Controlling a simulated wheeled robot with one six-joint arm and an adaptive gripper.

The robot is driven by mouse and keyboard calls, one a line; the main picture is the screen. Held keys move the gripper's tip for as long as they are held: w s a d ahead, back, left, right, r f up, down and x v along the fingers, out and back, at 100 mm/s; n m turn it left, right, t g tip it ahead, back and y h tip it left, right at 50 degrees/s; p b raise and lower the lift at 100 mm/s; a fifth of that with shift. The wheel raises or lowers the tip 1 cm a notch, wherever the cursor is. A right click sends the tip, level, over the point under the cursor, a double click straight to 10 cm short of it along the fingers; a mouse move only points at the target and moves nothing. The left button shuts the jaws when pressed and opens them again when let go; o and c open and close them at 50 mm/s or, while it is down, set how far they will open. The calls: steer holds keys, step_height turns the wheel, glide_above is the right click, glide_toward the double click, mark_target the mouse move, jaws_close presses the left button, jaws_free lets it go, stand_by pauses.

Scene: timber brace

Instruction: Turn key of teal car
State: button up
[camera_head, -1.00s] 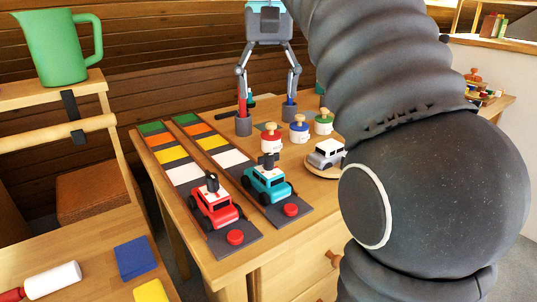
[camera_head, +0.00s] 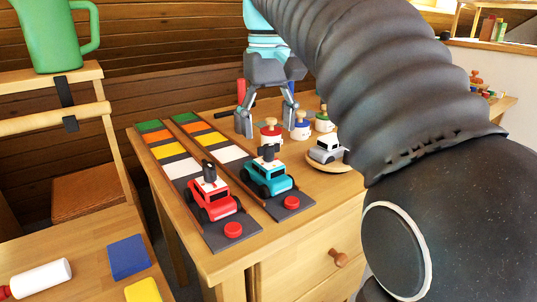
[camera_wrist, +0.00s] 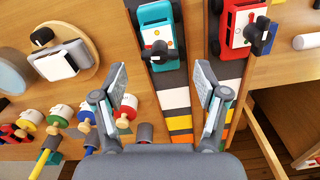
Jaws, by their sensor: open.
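The teal car (camera_head: 270,177) stands on the right-hand striped track on the table, with a black key (camera_head: 266,153) upright on its roof end. In the wrist view the teal car (camera_wrist: 157,27) is at the top middle, and its key (camera_wrist: 159,50) points toward my gripper. My gripper (camera_head: 268,136) is open and empty above the table, behind the teal car in the head view. In the wrist view my open gripper (camera_wrist: 163,92) has its fingers either side of the track, short of the key.
A red car (camera_head: 212,198) with a black key stands on the left track. Red buttons (camera_head: 292,202) sit at the track ends. Several small knobbed jars (camera_head: 301,128) and a silver car (camera_head: 327,146) on a round wooden dish stand to the right.

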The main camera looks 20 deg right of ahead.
mark_target(268, 145)
steer(key=shift+f+b, duration=0.5)
steer(key=shift+f, duration=1.85)
steer(key=c, duration=1.2)
